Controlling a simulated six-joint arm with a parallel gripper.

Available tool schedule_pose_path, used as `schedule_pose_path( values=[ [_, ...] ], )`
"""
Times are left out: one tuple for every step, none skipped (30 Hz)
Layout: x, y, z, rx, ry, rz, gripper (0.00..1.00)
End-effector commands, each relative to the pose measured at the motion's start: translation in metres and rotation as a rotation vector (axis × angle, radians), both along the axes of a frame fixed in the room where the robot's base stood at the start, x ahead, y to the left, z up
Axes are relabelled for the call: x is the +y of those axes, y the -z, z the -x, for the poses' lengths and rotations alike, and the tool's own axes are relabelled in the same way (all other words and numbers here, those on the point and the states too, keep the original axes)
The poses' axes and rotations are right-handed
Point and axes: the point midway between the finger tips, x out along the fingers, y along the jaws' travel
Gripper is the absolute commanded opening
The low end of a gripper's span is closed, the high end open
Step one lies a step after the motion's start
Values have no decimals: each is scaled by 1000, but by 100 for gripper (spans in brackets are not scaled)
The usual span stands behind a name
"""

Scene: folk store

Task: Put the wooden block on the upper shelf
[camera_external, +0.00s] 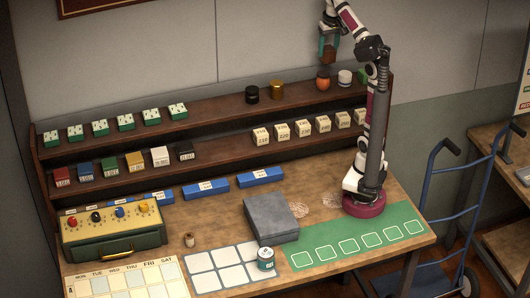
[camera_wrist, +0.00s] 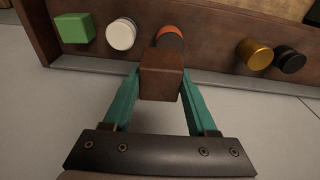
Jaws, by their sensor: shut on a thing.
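A brown wooden block (camera_wrist: 161,75) is between the teal fingers of my gripper (camera_wrist: 160,92), which is shut on it. In the external view my gripper (camera_external: 328,42) points down and holds the block (camera_external: 328,57) in the air at the right part of the upper shelf (camera_external: 222,109). An orange round item (camera_external: 323,84) stands on that shelf below the block. In the wrist view the block partly hides the orange item (camera_wrist: 170,37).
On the upper shelf a gold jar (camera_external: 277,89) and black jar (camera_external: 252,95) stand left of the orange item; a white jar (camera_external: 345,78) and green block (camera_external: 363,75) stand right. Bare shelf lies between the black jar and several green boxes (camera_external: 126,122).

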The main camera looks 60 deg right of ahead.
Motion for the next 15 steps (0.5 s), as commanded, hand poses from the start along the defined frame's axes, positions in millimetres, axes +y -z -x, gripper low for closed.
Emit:
schedule_pose_path(
  values=[
    [-4, 0, 4, 0, 24, 0, 0],
    [-3, 1, 4, 2, 31, -1, 0],
    [0, 5, 1, 4, 36, -2, 0],
    [5, 9, -3, 4, 35, -1, 0],
    [12, 14, -8, 4, 33, -2, 0],
    [21, 21, -17, 5, 30, -2, 0],
    [27, 27, -23, 5, 30, -1, 0],
    [33, 32, -29, 5, 31, -1, 0],
    [41, 38, -36, 5, 31, -1, 0],
    [46, 42, -41, 5, 31, -1, 0],
    [51, 47, -46, 4, 32, -1, 0],
    [57, 52, -52, 5, 32, 0, 0],
    [62, 55, -56, 4, 33, -1, 0],
    [66, 59, -60, 3, 33, -1, 0],
    [70, 62, -64, 3, 35, -1, 0]
  ],
)
